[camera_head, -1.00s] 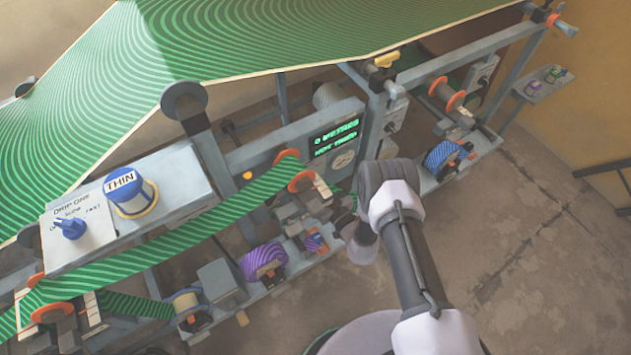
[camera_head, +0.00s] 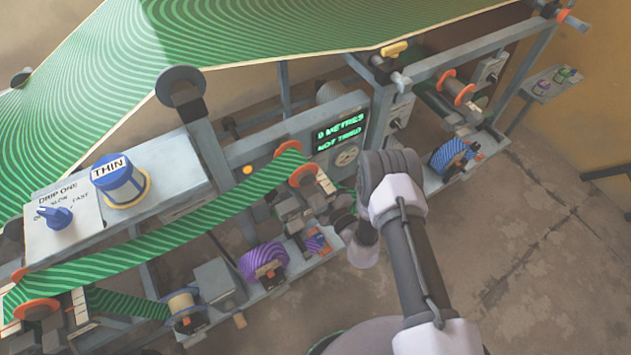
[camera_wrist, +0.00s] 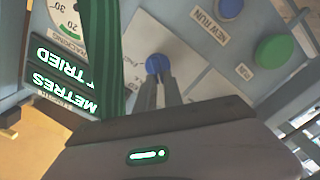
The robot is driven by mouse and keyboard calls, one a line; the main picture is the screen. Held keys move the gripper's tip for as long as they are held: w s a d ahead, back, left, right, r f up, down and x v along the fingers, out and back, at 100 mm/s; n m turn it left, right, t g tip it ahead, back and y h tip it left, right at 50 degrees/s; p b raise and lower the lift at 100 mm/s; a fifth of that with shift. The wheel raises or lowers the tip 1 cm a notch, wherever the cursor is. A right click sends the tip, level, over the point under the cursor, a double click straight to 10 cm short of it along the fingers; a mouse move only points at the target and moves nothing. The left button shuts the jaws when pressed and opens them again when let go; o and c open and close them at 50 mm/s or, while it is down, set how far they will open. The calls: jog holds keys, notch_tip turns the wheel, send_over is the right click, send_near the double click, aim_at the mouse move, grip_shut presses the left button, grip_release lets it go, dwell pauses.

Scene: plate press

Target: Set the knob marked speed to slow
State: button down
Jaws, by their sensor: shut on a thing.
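In the wrist view a blue knob (camera_wrist: 157,64) stands on a pale label plate (camera_wrist: 150,40) on a blue-grey panel. My gripper (camera_wrist: 160,82) has its two grey fingers closed on this knob. The lettering on the plate is too small and partly covered to read, so I cannot tell the knob's name or setting. In the head view my arm hides the gripper and this knob. Another blue knob (camera_head: 57,217), with a pointer, sits on a plate marked drip, slow and fast at the left.
Beside the gripped knob are a blue button (camera_wrist: 229,8) marked new run and a green button (camera_wrist: 273,51). A green striped band (camera_wrist: 116,60) runs close by on the other side. A lit display (camera_head: 340,134) reads metres and not tried. Open floor (camera_head: 510,260) lies at the right.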

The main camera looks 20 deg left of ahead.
jog(key=shift+f+n+b, duration=0.15)
jog(key=shift+n+b, duration=0.15)
jog(key=shift+n, duration=0.8)
jog(key=c, duration=1.5)
grip_release()
jog(key=shift+o, duration=0.2)
jog(key=shift+s, duration=0.1)
jog(key=p+v, duration=0.5)
jog(key=v, duration=1.2)
jog(key=shift+s, duration=0.2)
jog(key=shift+w+d, duration=0.1)
